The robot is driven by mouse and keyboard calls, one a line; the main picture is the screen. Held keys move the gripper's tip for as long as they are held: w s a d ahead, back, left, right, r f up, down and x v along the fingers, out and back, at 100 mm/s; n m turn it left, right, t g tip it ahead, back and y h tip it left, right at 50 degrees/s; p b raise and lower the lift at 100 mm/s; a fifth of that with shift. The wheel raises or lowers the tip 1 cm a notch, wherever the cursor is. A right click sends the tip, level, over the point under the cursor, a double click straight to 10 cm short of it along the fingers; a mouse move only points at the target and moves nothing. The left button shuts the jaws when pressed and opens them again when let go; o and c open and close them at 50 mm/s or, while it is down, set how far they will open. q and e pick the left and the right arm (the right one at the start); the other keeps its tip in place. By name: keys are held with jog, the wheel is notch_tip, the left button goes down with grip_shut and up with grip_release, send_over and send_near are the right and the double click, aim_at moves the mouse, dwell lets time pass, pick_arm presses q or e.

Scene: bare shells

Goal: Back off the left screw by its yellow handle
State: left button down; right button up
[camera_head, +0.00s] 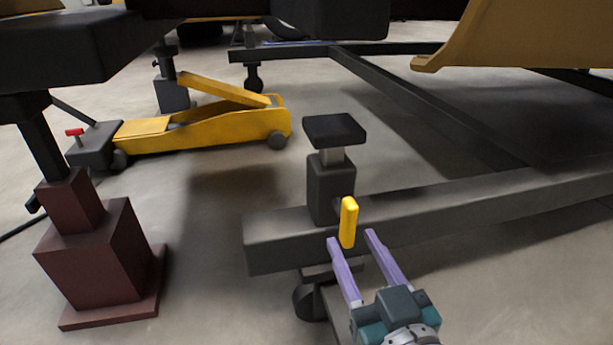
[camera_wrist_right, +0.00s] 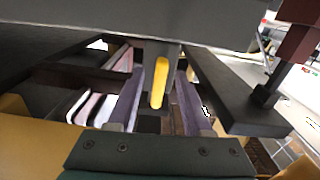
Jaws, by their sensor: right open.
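The yellow handle (camera_head: 348,222) stands upright on the front of the left screw (camera_head: 330,187), a dark square post with a flat black pad on top. The post sits on a grey beam. My right gripper (camera_head: 352,236) is open, its two purple fingers reaching up toward the handle from below. In the right wrist view the yellow handle (camera_wrist_right: 159,83) shows between the two fingers (camera_wrist_right: 155,90), slightly tilted. I cannot tell whether the fingers touch it. My left gripper is not in view.
The grey beam (camera_head: 450,205) runs to the right on a caster. A yellow floor jack (camera_head: 200,128) stands behind left. A dark red stand (camera_head: 95,255) is at the left front. A yellow panel (camera_head: 530,35) hangs at the upper right. Concrete floor between them is clear.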

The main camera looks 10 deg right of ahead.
jog(key=s+p, duration=0.1)
jog(key=s, duration=0.6)
jog(key=shift+p, duration=0.4)
jog(key=shift+d, duration=0.1)
notch_tip(320, 180, up, 19)
jog(key=w+d+g+p, duration=0.15)
jog(key=g+p, duration=0.25)
jog(key=p, duration=1.7)
jog(key=s+d+r+g+p, duration=0.1)
jog(key=s+r+g+p, duration=0.35)
jog(key=r+p, duration=1.3)
jog(key=s+d+r+n+g+p, duration=0.15)
jog(key=s+r+p, duration=0.55)
jog(key=r+p, duration=1.05)
jog(key=s+d+r+m+g+p, duration=0.1)
jog(key=s+r+g+p, duration=0.4)
jog(key=r+p, duration=1.25)
notch_tip(320, 180, up, 38)
jog(key=p, duration=3)
jog(key=shift+s+t, duration=0.3)
jog(key=shift+s, duration=0.05)
jog(key=shift+f+n, duration=0.1)
jog(key=shift+n, duration=0.15)
